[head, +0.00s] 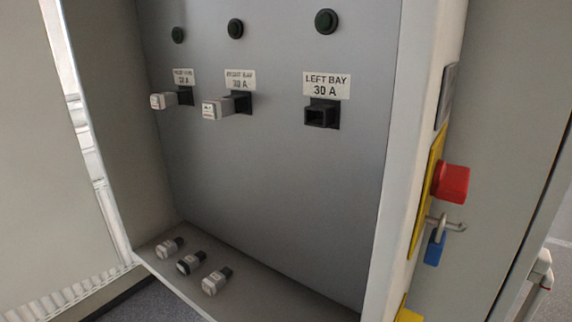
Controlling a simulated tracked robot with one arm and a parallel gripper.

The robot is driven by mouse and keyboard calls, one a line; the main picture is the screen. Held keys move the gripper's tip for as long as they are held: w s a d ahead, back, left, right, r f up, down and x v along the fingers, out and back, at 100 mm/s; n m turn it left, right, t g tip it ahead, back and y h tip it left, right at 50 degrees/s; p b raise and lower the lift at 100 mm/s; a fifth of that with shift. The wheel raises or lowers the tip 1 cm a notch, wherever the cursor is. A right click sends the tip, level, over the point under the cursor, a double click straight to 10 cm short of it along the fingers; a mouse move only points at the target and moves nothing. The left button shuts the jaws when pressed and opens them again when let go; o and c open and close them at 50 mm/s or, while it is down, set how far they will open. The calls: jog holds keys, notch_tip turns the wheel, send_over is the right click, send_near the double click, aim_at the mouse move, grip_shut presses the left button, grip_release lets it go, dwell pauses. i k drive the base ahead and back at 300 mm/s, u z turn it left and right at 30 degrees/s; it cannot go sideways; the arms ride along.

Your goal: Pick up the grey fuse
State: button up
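Three small fuses lie on the cabinet's bottom ledge. The left fuse (167,247) and the right fuse (214,282) have pale grey bodies with dark ends. The middle fuse (188,264) has a pale body with a wider black band. I cannot tell for certain which one is the grey fuse. Two more pale fuses stick out of the panel, one at the left holder (164,100) and one at the middle holder (217,108). The LEFT BAY 30 A holder (321,115) is empty. My gripper is not in view.
The grey back panel (270,190) carries several dark round indicators or buttons above the labels. The white cabinet frame (400,200) bounds the right side. Outside it are a red switch handle (452,183) and a blue padlock (435,248). The ledge (265,290) is bare right of the fuses.

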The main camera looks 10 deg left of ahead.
aim_at(212, 284)
jog(key=k, duration=1.25)
jog(key=u, duration=0.6)
jog(key=i, duration=1.65)
jog(key=z, duration=0.4)
